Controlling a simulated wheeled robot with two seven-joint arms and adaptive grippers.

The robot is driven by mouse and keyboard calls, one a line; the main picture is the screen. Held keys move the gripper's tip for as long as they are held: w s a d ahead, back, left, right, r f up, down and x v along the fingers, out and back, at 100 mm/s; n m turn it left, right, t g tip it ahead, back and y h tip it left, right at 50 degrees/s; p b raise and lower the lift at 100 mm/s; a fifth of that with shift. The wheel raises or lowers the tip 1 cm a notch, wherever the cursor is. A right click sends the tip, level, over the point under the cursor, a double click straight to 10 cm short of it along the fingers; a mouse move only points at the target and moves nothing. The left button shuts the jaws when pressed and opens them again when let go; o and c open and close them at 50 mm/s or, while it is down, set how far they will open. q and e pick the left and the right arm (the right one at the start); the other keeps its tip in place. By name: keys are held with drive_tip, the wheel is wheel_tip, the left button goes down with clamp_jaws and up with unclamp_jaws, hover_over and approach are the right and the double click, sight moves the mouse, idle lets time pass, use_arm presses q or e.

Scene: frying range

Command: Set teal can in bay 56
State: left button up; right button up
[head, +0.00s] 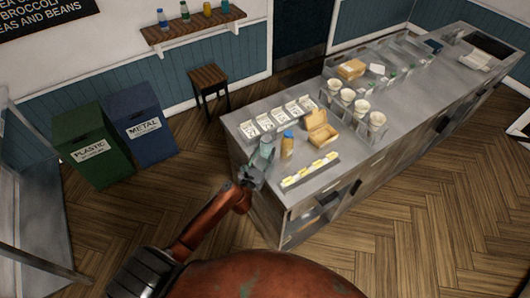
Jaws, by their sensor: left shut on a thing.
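My left gripper (259,163) reaches in from the left to the near left end of the steel counter (263,191). It is shut on a small grey-teal thing, which looks like the teal can (267,149). The fingers hide part of it, and I cannot tell whether it touches the counter. A row of white labelled bays (279,117) runs along the counter's far left edge, beyond the gripper. Their numbers are too small to read, so I cannot tell which is bay 56. My right gripper is not in view.
An amber jar with a blue lid (287,145) stands just right of the gripper. Near it are an open cardboard box (321,134) and a rack with yellow labels (310,171). White cups (348,97) stand farther right. Green (94,149) and blue (141,126) bins stand left.

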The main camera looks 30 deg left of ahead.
use_arm(q)
drive_tip(key=shift+f, duration=0.1)
drive_tip(key=o, duration=1.4)
drive_tip(key=shift+f, duration=0.1)
